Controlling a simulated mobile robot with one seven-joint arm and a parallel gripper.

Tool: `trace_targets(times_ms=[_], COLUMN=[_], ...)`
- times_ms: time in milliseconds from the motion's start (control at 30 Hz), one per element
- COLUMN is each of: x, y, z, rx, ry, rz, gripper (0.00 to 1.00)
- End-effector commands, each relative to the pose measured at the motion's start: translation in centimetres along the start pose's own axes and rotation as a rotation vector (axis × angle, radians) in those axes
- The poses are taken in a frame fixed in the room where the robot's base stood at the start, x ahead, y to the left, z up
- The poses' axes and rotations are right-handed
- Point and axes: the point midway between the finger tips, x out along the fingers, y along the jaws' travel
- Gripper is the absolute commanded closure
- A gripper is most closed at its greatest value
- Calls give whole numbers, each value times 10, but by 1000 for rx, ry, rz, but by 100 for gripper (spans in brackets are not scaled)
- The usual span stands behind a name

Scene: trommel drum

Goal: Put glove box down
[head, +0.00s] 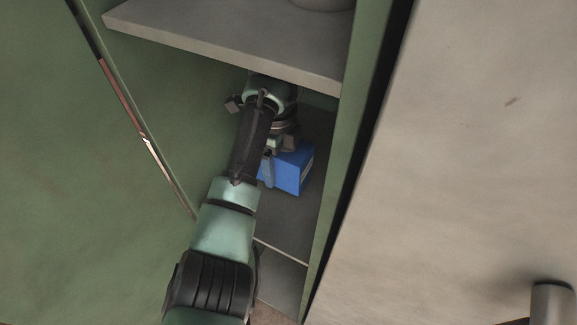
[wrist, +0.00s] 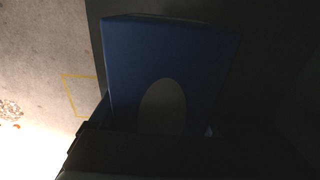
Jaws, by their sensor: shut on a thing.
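The glove box is a blue box (head: 291,168) inside the green cabinet, over the lower shelf (head: 282,214). In the wrist view the blue box (wrist: 165,55) fills the middle, with a pale oval opening (wrist: 162,106) on its face. My gripper (head: 268,168) is shut on the blue box at its left side in the head view. In the wrist view the dark gripper parts (wrist: 165,140) cross the bottom. The box looks upright. I cannot tell whether its underside touches the shelf.
A grey upper shelf (head: 235,42) lies above my arm and carries a pale round object (head: 320,3). The green cabinet side wall (head: 335,170) stands close on the right. The lower shelf is bare in front of the box. In the wrist view, a floor with a yellow line (wrist: 70,92) shows at left.

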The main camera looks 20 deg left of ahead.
Motion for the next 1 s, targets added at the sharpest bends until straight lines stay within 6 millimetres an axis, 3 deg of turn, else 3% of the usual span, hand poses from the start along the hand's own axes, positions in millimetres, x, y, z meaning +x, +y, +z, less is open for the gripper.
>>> trace_targets(times_ms=[100,500,900,933,1000], x=[20,66,72,71,71], y=[1,0,0,0,0], z=[0,0,0,0,0], rx=[-1,-1,-1,-1,-1], ry=[0,-2,-2,-2,-2], rz=[1,-1,-2,0,0], gripper=[96,96,96,14,1])
